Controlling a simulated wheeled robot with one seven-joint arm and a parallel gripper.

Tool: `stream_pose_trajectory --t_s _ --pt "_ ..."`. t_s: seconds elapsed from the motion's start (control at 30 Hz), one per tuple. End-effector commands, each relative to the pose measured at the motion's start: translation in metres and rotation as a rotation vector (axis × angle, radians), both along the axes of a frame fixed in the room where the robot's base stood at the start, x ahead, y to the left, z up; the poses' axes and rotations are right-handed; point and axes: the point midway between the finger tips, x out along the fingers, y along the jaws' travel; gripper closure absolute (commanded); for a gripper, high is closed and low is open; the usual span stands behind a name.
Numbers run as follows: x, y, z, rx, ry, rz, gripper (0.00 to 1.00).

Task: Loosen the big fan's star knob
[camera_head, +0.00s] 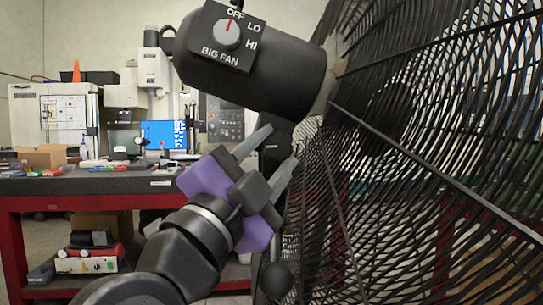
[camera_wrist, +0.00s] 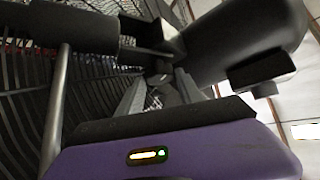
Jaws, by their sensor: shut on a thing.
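The big fan's black motor housing (camera_head: 255,75) is at the top of the head view, with a dial (camera_head: 227,35) on its label plate whose red mark points to OFF. The fan's wire cage (camera_head: 430,150) fills the right side. My gripper (camera_head: 281,146) is below the housing, its two grey fingers reaching up and right to a dark bracket. In the wrist view, the fingers of my gripper (camera_wrist: 160,77) close around a small dark part, the star knob (camera_wrist: 166,91). Its outline is unclear, and the fingers and shadow hide much of it.
The cage wires are close to the right of my gripper. A dark rounded part (camera_head: 275,280) is below it. A red-framed workbench (camera_head: 90,186) with machines and a blue screen (camera_head: 166,135) stands behind on the left.

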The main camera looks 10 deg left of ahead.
Motion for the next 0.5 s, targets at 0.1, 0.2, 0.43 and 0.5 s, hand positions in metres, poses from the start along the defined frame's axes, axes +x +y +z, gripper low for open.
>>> stream_pose_trajectory --t_s 0.1,0.2,0.43,0.5 --pt "0.0003 0.0014 -0.0021 0.000 0.004 0.002 0.49" --pt "0.0003 0.0012 -0.0017 0.000 0.002 0.002 0.35" --pt "0.0006 -0.0007 -0.0014 0.001 0.003 -0.002 0.35" --pt "0.0007 -0.0012 -0.0014 0.002 0.003 -0.003 0.35"
